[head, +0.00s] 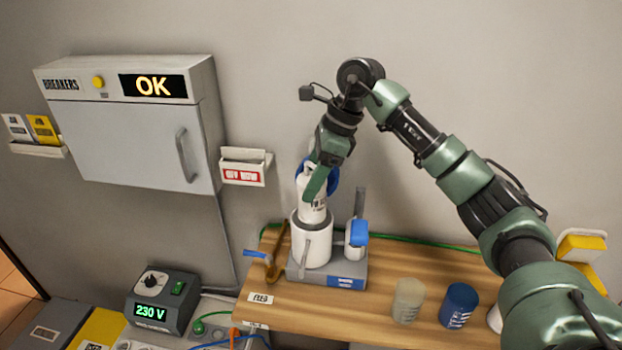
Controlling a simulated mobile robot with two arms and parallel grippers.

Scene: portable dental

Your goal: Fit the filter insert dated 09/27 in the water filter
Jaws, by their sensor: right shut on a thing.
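The water filter (312,243) is a white cylindrical housing on a grey base on the wooden shelf. A smaller fitting with a blue top (357,234) stands on its right side. My right gripper (317,183) points down over the housing, shut on a white filter insert (312,211) with dark print and a blue part at its top. The insert is roughly upright, with its lower end at or inside the housing's mouth; I cannot tell how deep. The print is too small to read as a date. My left gripper is not in view.
A beige cup-like cylinder (408,300) and a blue one (459,305) stand right of the filter. A brown tool-like item with a blue handle (257,254) is at left. A breaker cabinet (133,137) reading OK and a 230 V unit (161,300) are further left.

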